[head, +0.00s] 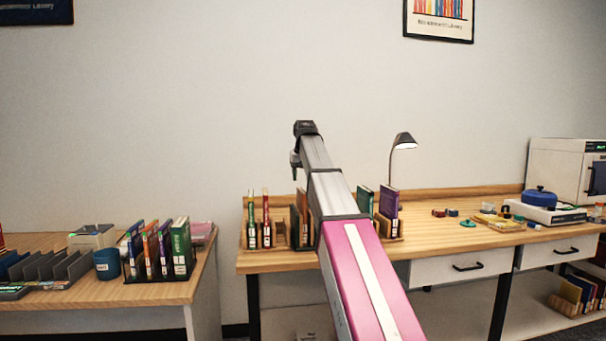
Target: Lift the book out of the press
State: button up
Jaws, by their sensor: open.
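My arm reaches forward up the middle of the head view. My gripper (296,161) hangs at its far end, small in the picture, above the right bench and in front of the wall. It is open, with nothing seen in it. No book press can be made out for certain, and I cannot tell which book is the one in it. Upright books stand on the right bench: a green one (252,220) and a red one (266,219) left of my arm, and a purple one (389,204) right of it. My arm hides part of this row.
The left table (160,293) holds a book rack (160,276), a blue cup (107,264) and grey dividers (65,270). A gap separates the benches.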

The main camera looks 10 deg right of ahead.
aim_at(303, 191)
jog(key=x, duration=0.9)
jog(key=shift+f, duration=0.2)
grip_shut()
jog(key=shift+d+r, duration=0.2)
jog(key=shift+d, duration=0.05)
jog(key=shift+r, duration=0.1)
dwell(0.3)
notch_tip(303, 191, up, 13)
jog(key=shift+r, duration=0.25)
dwell(1.2)
